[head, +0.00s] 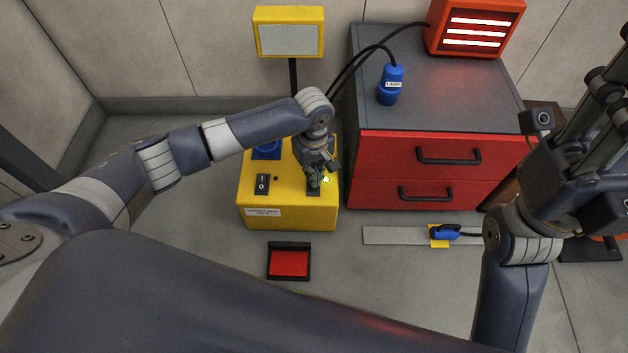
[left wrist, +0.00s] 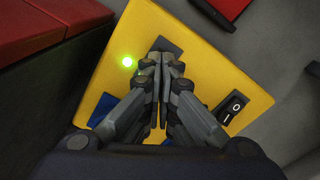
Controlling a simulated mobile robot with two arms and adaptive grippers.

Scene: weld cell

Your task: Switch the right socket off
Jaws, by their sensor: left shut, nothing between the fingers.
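The yellow power box (head: 287,215) stands on the floor with two black rocker switches on it. The left switch (head: 262,184) has a dark indicator beside it. The right switch (head: 313,190) is mostly hidden by my left gripper (head: 314,178); the green light (head: 326,180) beside it is lit. In the left wrist view, my left gripper (left wrist: 158,62) is shut and empty, its tips over the right switch (left wrist: 172,46); contact and rocker position cannot be told. The left blue socket (head: 267,151) shows; the right one is hidden behind my arm. My right gripper (head: 600,95) is raised at far right, its finger opening unclear.
A red drawer cabinet (head: 372,170) stands right of the box, carrying a blue plug (head: 391,85) labelled LAMP and a glowing orange heater (head: 474,27). A yellow lamp (head: 289,40) stands behind. A red tray (head: 289,262) and a metal strip (head: 395,236) lie on the floor in front.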

